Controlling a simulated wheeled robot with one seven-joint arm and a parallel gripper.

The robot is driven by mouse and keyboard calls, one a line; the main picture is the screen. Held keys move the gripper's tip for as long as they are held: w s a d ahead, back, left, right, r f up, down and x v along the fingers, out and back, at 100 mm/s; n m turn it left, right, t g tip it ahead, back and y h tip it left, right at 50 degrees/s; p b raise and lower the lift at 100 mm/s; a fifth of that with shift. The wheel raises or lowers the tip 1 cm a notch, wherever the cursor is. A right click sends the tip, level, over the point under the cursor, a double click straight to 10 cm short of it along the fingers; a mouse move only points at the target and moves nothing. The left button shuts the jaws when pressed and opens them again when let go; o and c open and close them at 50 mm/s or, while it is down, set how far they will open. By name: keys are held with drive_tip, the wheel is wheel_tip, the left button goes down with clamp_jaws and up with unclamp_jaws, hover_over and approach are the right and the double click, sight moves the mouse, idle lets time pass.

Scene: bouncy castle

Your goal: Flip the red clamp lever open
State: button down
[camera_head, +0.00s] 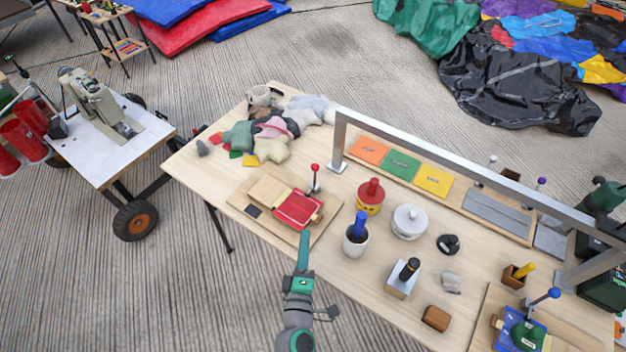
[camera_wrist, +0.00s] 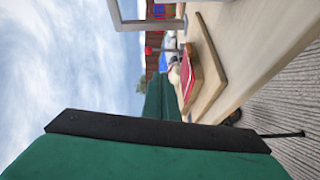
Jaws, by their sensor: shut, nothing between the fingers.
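The pad sits on a wooden board (camera_head: 247,214) near the table's front edge. In the wrist view, which is turned on its side, the red ball (camera_wrist: 148,51) and the red pad (camera_wrist: 188,80) show beyond my gripper. My gripper (camera_head: 305,236) is teal, shut and empty, in front of the board and short of the lever. A large green finger with a black edge (camera_wrist: 160,130) fills the bottom of the wrist view.
A metal frame (camera_head: 450,165) spans the table behind. A blue-knobbed clamp (camera_head: 520,331) is at bottom right. Cloth scraps (camera_head: 268,137) lie behind.

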sight(314, 171)
drive_tip(key=shift+n+h, duration=0.4)
drive_tip(key=shift+n, duration=0.5)
drive_tip(key=w, duration=0.1)
drive_tip(key=w+r, duration=0.1)
drive_tip(key=w, duration=0.1)
drive_tip(key=w+r, duration=0.1)
drive_tip(key=shift+w+d+r, duration=0.2)
drive_tip(key=shift+d, duration=0.2)
drive_tip(key=w, duration=0.4)
drive_tip(key=w+d, duration=0.1)
drive_tip(key=w, duration=0.4)
drive_tip(key=w+d, duration=0.1)
drive_tip(key=w, duration=0.3)
drive_tip(key=shift+w+r, duration=0.35)
drive_tip(key=shift+w, duration=0.05)
drive_tip(key=shift+a, duration=0.1)
